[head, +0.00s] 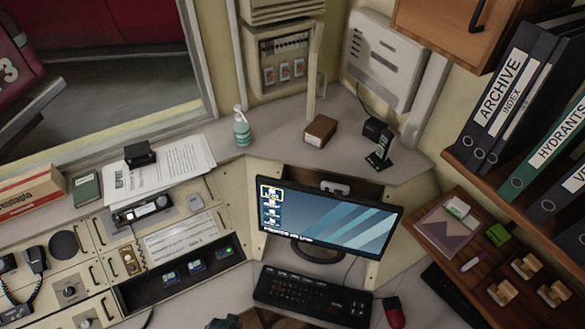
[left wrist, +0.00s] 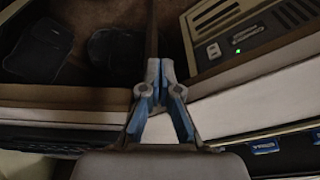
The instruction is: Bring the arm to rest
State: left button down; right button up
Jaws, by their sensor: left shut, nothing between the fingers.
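My left gripper (left wrist: 160,75) is in the middle of the left wrist view. Its grey and blue fingers are closed together at the tips, with nothing between them. It is over the edge of a pale desk surface (left wrist: 240,108), above a dark space. I cannot tell whether it touches anything. In the head view a small dark shape shows at the bottom edge, but I cannot tell what it is. My right gripper is not in view.
The console desk carries a monitor (head: 325,228), a keyboard (head: 312,296), a red-and-black mouse (head: 393,312) and a green bottle (head: 242,130). Binders (head: 505,95) fill the right shelf. In the left wrist view a beige computer case (left wrist: 228,35) stands at the upper right.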

pick_arm(q)
jog(key=s+a+f+g+b, duration=0.1)
jog(key=s+f, duration=0.3)
jog(key=f, duration=0.6)
jog(key=s+f+b, duration=0.1)
jog(key=s+f, duration=0.4)
jog(key=f, duration=0.5)
jog(key=s+a+f, duration=0.2)
jog(key=s+f, duration=0.6)
jog(key=s, duration=0.3)
jog(key=shift+s+a+f+g, duration=0.2)
jog(key=shift+s+g, duration=0.05)
jog(key=shift+g, duration=0.15)
